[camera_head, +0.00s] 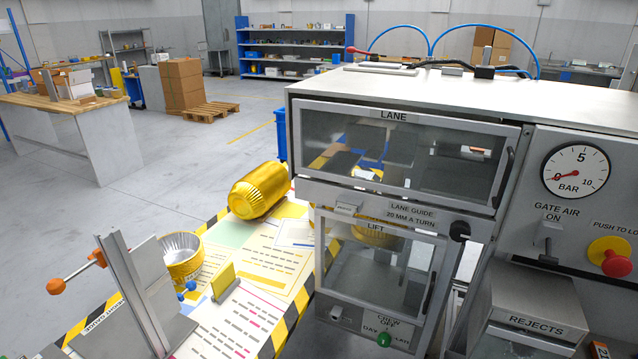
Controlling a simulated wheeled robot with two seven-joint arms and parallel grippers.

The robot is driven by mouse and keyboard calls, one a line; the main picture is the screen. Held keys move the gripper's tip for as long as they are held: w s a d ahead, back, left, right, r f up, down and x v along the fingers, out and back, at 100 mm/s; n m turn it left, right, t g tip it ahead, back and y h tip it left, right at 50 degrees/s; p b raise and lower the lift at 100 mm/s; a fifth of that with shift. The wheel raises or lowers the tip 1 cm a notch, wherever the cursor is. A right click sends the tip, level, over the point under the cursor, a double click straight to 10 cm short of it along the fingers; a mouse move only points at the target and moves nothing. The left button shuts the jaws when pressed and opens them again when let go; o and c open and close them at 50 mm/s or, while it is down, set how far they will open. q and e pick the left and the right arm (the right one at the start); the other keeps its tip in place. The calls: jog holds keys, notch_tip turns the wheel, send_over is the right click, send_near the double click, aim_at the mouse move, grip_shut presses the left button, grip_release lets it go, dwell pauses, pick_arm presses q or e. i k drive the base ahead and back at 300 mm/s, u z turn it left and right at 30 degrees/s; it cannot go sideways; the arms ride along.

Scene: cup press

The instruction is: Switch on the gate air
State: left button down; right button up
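The gate air switch (548,242) is on the grey machine panel at the right, under the label "GATE AIR ON". It looks like a small grey lever with a dark end hanging downward, away from the "ON" label above it. A round white pressure gauge (576,168) marked BAR is above the switch. Its red needle lies toward the left, near the low end of the scale. Neither of my grippers shows in the head view.
A red push button on a yellow base (616,262) is right of the switch. The rejects box (530,300) juts out below it. The lane window (400,150) and lift door (378,270) are left.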

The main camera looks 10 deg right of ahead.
aim_at(548, 258)
jog(key=z, duration=1.7)
jog(key=k, duration=0.65)
jog(key=z, duration=0.8)
jog(key=i, duration=1.3)
jog(key=u, duration=0.3)
